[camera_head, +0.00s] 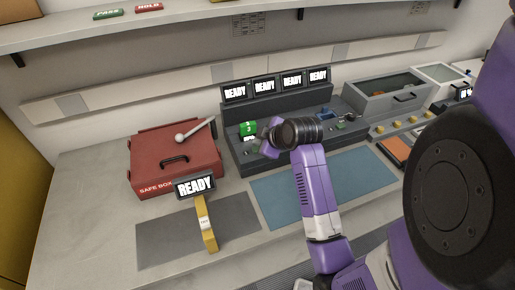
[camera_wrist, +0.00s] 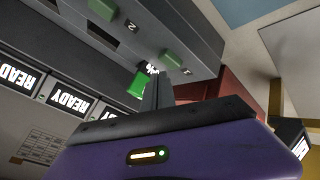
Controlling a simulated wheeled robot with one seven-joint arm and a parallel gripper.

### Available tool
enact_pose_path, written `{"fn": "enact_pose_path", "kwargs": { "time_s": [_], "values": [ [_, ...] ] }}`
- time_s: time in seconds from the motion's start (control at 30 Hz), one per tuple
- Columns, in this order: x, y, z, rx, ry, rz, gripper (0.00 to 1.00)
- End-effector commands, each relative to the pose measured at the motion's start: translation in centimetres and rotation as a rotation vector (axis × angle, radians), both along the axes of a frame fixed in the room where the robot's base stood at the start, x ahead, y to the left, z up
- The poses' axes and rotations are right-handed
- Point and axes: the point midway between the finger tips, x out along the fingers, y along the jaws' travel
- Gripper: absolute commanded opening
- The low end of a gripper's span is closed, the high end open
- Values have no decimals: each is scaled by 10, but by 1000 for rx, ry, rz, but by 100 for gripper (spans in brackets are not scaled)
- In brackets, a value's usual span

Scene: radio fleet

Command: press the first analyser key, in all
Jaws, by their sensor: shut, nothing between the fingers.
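The analyser bank (camera_head: 285,110) is a dark grey stepped unit with a row of READY screens. My gripper (camera_head: 260,146) is shut and empty, pointing down over its left end. In the wrist view the shut fingers (camera_wrist: 158,88) reach toward the unit beside a bright green block (camera_wrist: 137,85), which also shows upright in the head view (camera_head: 248,128).
A red safe box (camera_head: 150,151) stands left of the unit, with a pale round-headed tool on it. A yellow stand (camera_head: 207,237) with a READY screen is in front on a dark mat. A blue mat (camera_head: 345,177) lies in front of the unit.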

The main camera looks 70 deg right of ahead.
Motion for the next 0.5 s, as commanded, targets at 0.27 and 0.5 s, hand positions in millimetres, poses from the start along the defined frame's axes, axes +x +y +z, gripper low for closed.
{"fn": "enact_pose_path", "kwargs": {
  "time_s": [0.27,0.5],
  "values": [
    [0,0,-1,0,0,0,0],
    [0,0,-8,1,0,1,0]
  ]
}}
